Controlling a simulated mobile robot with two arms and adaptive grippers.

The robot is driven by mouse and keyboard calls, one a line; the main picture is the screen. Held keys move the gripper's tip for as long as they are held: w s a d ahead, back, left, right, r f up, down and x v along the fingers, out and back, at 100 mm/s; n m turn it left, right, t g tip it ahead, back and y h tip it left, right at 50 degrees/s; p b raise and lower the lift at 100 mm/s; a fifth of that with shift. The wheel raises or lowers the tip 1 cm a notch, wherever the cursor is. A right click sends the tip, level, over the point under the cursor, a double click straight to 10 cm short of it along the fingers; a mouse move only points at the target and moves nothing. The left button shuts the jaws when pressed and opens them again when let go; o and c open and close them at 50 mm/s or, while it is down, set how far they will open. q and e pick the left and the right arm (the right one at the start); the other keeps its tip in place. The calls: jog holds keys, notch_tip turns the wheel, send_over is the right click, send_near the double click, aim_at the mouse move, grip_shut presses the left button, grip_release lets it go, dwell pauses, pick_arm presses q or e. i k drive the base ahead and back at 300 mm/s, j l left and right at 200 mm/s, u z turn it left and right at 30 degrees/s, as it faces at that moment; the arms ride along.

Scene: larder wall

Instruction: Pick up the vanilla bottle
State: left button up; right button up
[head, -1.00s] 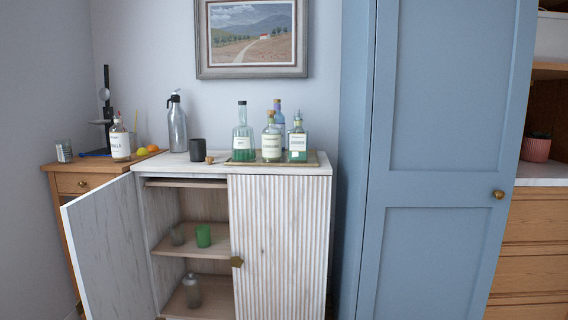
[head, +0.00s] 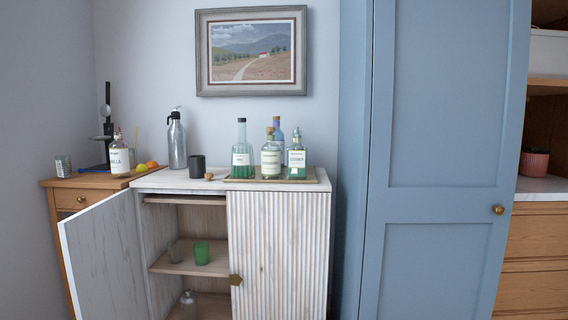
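The vanilla bottle (head: 119,157) is most likely the clear bottle with a white label whose visible letters end in "ILLA". It stands upright on the small wooden side table (head: 60,184) at the left, near the table's right front corner.
A whitewashed cabinet (head: 280,250) with its left door (head: 105,255) open stands right of the table. On top are a tray (head: 310,180) of several bottles, a steel flask (head: 177,142) and a dark cup (head: 197,166). A ribbed glass (head: 63,166) and fruit (head: 152,164) are on the table.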

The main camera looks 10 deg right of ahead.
aim_at(119, 154)
jog(key=i+j+u, duration=0.2)
jog(key=u, duration=0.15)
jog(key=i+j+u, duration=0.2)
jog(key=u, duration=0.15)
jog(key=i+j+u, duration=0.2)
jog(key=u, duration=0.15)
jog(key=i+j, duration=0.15)
jog(key=i, duration=0.3)
jog(key=i+j+u, duration=0.1)
jog(key=i, duration=0.35)
